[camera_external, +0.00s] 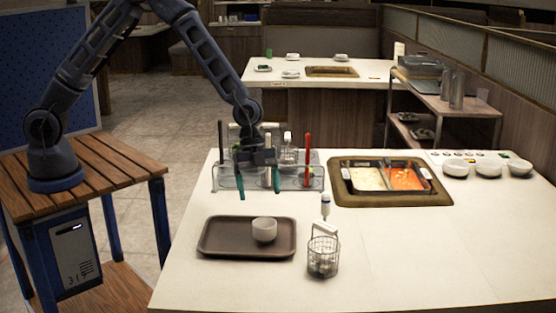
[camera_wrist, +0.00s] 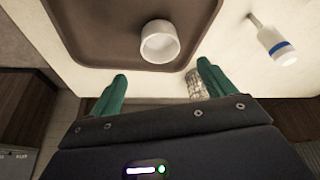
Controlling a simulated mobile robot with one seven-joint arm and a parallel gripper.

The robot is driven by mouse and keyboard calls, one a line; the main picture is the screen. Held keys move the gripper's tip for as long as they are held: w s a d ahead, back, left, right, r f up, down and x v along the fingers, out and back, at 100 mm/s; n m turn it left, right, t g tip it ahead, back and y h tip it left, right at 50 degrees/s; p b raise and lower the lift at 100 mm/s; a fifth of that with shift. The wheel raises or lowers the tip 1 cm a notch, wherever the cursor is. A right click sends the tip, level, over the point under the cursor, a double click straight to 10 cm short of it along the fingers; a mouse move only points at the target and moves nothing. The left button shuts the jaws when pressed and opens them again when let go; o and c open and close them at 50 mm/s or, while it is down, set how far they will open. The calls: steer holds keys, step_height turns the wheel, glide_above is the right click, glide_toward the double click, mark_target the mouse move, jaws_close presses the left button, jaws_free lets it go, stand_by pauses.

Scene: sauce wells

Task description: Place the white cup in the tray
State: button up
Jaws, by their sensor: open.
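The white cup (camera_external: 264,230) stands upright on the brown tray (camera_external: 224,236), right of the tray's middle, with its opening up. In the wrist view the cup (camera_wrist: 160,42) sits near the edge of the tray (camera_wrist: 100,30) closest to my fingers. My gripper (camera_external: 259,187) is open, with green fingers apart and nothing between them. It hangs above the table, behind the tray and in front of the sauce rack, apart from the cup. In the wrist view my gripper (camera_wrist: 162,72) has both fingertips below the cup in the picture.
A condiment rack (camera_external: 312,180) with upright utensils stands just behind my gripper. A hot pot (camera_external: 440,199) is set into the table. The front right tabletop is clear.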

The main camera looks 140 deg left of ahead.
steer(key=s+d+r+y, duration=0.1)
steer(key=s+d+r, duration=0.3)
steer(key=d+r, duration=0.45)
steer(key=s+d+r+n+y, duration=0.1)
steer(key=s+d+r, duration=0.2)
steer(key=d+r, duration=0.55)
steer(key=s+d+r, duration=0.4)
steer(key=d+r, duration=0.4)
steer(key=d, duration=0.1)
steer(key=s+d+r+n, duration=0.1)
steer(key=s+d, duration=0.3)
steer(key=s, duration=0.4)
steer(key=s+d+r+n, duration=0.1)
steer(key=s+d+r, duration=0.2)
steer(key=s, duration=0.6)
steer(key=s+d+r+n, duration=0.1)
steer(key=s+d+r, duration=0.2)
steer(key=s+d, duration=0.3)
steer(key=s, duration=0.2)
steer(key=shift+s+d+t, duration=0.2)
steer(key=shift+s+t, duration=0.1)
